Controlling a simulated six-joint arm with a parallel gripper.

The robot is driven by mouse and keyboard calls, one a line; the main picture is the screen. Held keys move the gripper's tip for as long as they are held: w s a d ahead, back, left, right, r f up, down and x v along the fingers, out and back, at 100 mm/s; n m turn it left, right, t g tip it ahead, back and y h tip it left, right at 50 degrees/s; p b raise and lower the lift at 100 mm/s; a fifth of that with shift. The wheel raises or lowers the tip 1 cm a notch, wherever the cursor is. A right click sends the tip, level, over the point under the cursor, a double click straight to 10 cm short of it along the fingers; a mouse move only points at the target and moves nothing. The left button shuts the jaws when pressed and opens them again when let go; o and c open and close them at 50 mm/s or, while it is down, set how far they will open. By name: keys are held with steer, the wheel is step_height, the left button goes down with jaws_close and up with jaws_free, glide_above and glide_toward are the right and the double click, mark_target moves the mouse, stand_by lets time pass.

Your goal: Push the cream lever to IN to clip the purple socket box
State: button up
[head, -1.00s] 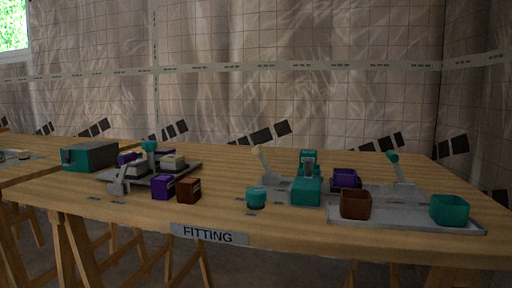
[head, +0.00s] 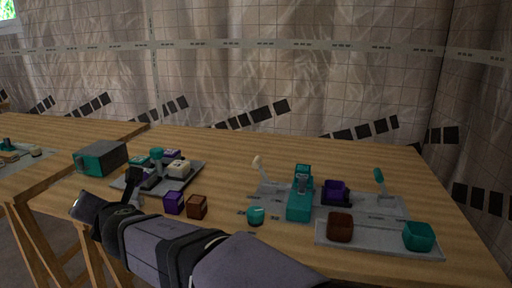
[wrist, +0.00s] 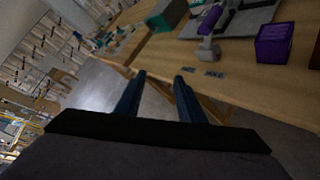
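The cream lever (head: 258,163) stands at the left end of a grey fixture plate on the right half of the table, its cream knob raised and leaning left. The purple socket box (head: 335,191) sits on that plate, right of a teal clamp block (head: 300,205). My gripper is open and empty in the wrist view (wrist: 158,88), its two dark fingers apart over the table's front edge and the floor. In the head view my arm reaches left, well away from the cream lever. The lever's IN marking is too small to read.
A teal-knobbed lever (head: 379,178) stands right of the purple box. Brown (head: 340,227) and teal (head: 418,236) bins sit on a front tray. A purple cube (head: 173,203) and brown cube (head: 197,207) lie near a second fixture (head: 190,180). A teal-grey box (head: 100,157) stands far left.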

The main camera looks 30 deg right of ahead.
mark_target(255, 166)
steer(key=d+h, duration=0.3)
steer(key=d, duration=0.4)
steer(key=w+d+f+m+h, duration=0.1)
steer(key=d+h, duration=0.2)
steer(key=d, duration=0.4)
steer(key=d+f+m+h+b, duration=0.1)
steer(key=d+h, duration=0.2)
steer(key=d, duration=0.4)
steer(key=shift+w+d+f, duration=0.1)
steer(key=shift+w+d, duration=0.2)
steer(key=shift+d, duration=0.05)
steer(key=d+h, duration=0.1)
steer(key=d, duration=0.2)
steer(key=s+d+h, duration=0.1)
steer(key=d, duration=0.2)
steer(key=s+d+m+h, duration=0.1)
steer(key=d+h, duration=0.1)
steer(key=d, duration=0.1)
steer(key=shift+s+d+g+b, duration=0.15)
steer(key=shift+g+b, duration=0.15)
steer(key=shift+b, duration=0.05)
steer(key=d+h, duration=0.1)
steer(key=s+d+h, duration=0.1)
steer(key=d, duration=0.1)
steer(key=s+d+r+h, duration=0.1)
steer(key=d, duration=0.1)
steer(key=shift+s+d+r, duration=0.1)
steer(key=shift+s, duration=0.05)
steer(key=shift+x, duration=3.65)
steer(key=shift+c, duration=0.6)
